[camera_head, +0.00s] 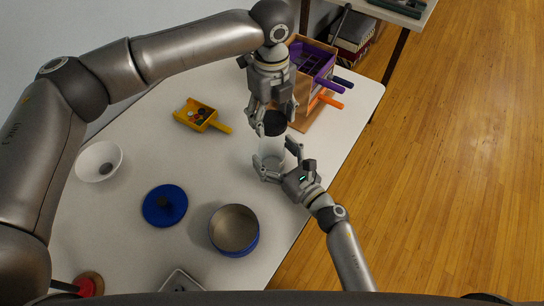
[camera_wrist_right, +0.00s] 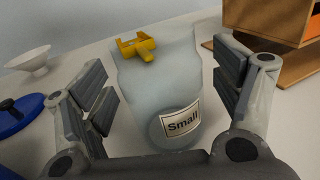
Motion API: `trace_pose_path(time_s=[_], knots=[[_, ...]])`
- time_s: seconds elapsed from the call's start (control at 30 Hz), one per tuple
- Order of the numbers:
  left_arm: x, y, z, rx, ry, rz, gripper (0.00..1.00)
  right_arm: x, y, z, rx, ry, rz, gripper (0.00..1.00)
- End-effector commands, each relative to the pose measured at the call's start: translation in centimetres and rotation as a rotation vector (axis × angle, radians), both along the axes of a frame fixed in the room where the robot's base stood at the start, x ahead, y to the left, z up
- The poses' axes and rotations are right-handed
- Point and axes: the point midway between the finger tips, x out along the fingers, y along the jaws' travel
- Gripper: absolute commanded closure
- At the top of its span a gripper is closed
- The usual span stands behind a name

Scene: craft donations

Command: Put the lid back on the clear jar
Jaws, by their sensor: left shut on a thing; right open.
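The clear jar (camera_head: 271,150) stands upright on the white table, below my left gripper. In the right wrist view the jar (camera_wrist_right: 165,85) has a white "Small" label (camera_wrist_right: 182,123). My left gripper (camera_head: 272,113) is shut on the dark round lid (camera_head: 274,123), which it holds over the jar's top. I cannot tell whether the lid touches the rim. My right gripper (camera_head: 277,160) is open, with its fingers on either side of the jar. In the right wrist view gaps show between the fingers and the jar walls.
A yellow scoop tray (camera_head: 197,115) with small pieces, a white bowl (camera_head: 99,162), a blue lid (camera_head: 165,205) and a blue pot (camera_head: 234,230) are on the table (camera_head: 120,255). A wooden organiser (camera_head: 312,85) with purple and orange handles stands behind the jar.

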Motion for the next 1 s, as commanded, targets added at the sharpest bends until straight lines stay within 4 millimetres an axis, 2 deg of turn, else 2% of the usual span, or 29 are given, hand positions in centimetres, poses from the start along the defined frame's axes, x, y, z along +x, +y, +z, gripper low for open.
trace_pose_path(time_s=[0.37,0.47,0.9,1.0], knots=[[0.00,-0.01,0.01,0.000,0.000,0.000,0.49,0.46,0.33,0.00,0.000,0.000,0.000,0.16],[0.00,-0.01,0.00,0.000,0.000,0.000,0.49,0.45,0.33,0.00,0.000,0.000,0.000,0.26],[0.00,-0.01,0.01,0.000,0.000,0.000,0.49,0.44,0.32,0.00,0.000,0.000,0.000,0.82],[-0.01,-0.01,-0.11,0.000,0.000,0.000,0.49,0.44,0.30,0.00,0.000,0.000,0.000,0.84]])
